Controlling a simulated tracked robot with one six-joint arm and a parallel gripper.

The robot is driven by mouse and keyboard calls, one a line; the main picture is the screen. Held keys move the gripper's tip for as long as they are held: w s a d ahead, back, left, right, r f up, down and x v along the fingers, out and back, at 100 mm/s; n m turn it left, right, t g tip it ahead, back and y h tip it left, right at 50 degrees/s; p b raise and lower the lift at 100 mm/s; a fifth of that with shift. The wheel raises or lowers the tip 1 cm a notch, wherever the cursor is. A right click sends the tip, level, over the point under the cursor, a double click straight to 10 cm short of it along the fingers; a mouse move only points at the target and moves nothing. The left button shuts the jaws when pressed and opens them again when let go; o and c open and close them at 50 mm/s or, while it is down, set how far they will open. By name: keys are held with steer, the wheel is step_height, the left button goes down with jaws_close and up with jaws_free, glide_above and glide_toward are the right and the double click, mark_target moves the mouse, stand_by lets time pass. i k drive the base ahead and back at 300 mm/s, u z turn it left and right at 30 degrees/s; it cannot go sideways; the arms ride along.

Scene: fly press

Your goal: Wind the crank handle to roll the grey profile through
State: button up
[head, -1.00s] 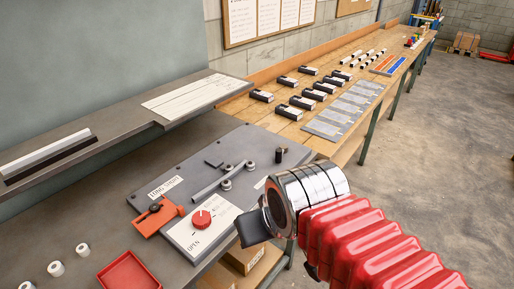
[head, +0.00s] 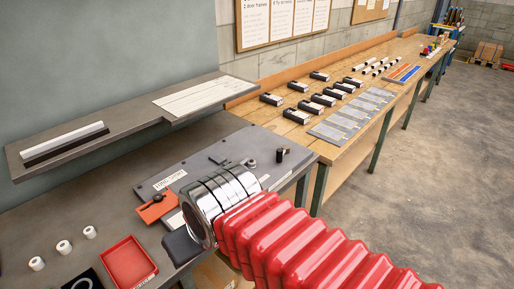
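The grey machine plate (head: 205,166) lies on the bench, partly behind my wrist. A black upright knob (head: 280,156) stands near its right end and may be the crank handle. A small roller or bolt (head: 251,163) stands left of it. The grey profile is hidden behind my chrome wrist. An orange-red block (head: 151,212) with a black knob sits at the plate's left. My gripper (head: 181,247) shows only as a dark part below the wrist, over the bench's front edge; its fingertips cannot be made out.
A red tray (head: 130,262), several white rollers (head: 63,246) and a black ring (head: 84,281) are on the bench at front left. A shelf (head: 120,118) overhangs the back. A wooden bench (head: 330,151) with black blocks and grey sheets runs away right. The floor at right is clear.

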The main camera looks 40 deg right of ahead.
mark_target(285, 149)
steer(key=u, duration=0.65)
steer(key=k, duration=1.5)
steer(key=z, duration=0.45)
steer(key=i, duration=1)
steer(key=z, duration=0.05)
